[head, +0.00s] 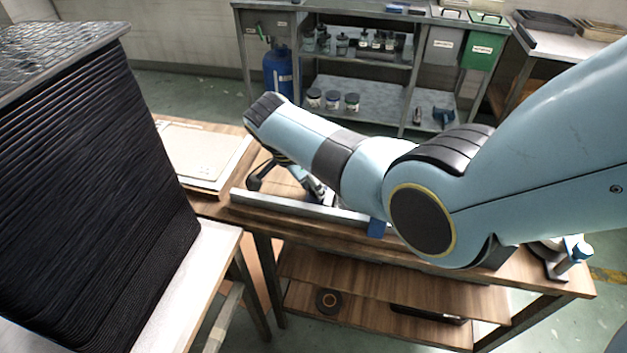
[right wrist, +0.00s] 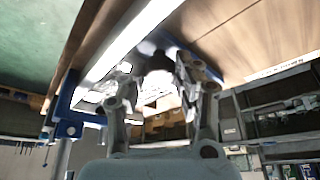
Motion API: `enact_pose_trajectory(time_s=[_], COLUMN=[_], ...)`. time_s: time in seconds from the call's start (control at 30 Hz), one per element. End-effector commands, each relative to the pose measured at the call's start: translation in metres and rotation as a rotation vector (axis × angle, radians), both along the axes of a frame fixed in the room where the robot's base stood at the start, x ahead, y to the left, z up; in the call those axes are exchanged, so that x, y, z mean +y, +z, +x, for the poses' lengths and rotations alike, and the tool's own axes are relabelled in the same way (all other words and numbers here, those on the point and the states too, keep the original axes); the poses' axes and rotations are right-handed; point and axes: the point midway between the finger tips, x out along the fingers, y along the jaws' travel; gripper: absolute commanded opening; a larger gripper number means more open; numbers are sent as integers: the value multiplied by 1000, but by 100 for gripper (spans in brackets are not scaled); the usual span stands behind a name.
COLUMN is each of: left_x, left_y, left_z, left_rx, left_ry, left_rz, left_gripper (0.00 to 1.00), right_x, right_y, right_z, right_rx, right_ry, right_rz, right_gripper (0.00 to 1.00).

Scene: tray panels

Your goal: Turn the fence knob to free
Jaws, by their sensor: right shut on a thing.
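The fence is a long pale metal bar (head: 300,208) along the front of the wooden bench; it also shows as a bright bar in the right wrist view (right wrist: 125,42). My right gripper (right wrist: 158,75) has its two fingers on either side of a dark, blurred knob (right wrist: 157,60) beside the fence and is shut on it. In the head view my right arm hides the knob and most of this gripper. The knob's setting cannot be read. My left gripper is not in view.
A tall stack of black panels (head: 95,190) fills the left. Pale boards (head: 205,155) lie on the bench behind it. A blue clamp (head: 377,228) sits at the bench's front edge. Shelves with jars (head: 332,100) and a green bin (head: 482,50) stand behind.

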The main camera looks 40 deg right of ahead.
Motion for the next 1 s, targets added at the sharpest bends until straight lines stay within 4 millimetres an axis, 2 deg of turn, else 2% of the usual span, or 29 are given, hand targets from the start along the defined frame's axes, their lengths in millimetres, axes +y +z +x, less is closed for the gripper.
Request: enact_pose_trajectory(time_s=[0.3,0.33,0.4,0.67,0.77,0.87,1.0], left_x=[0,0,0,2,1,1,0], left_y=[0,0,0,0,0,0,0], left_z=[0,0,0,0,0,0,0], left_rx=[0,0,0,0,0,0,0], left_ry=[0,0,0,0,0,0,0], left_rz=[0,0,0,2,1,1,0], left_gripper=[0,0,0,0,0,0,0], right_x=[0,0,0,0,4,10,23], right_y=[0,0,0,1,8,22,52], right_z=[0,0,0,0,1,1,3], right_rx=[0,0,0,-1,-2,-3,-5], right_ry=[2,2,2,1,2,2,2], right_rz=[0,0,0,0,1,1,2], right_gripper=[0,35,42,42,42,42,42])
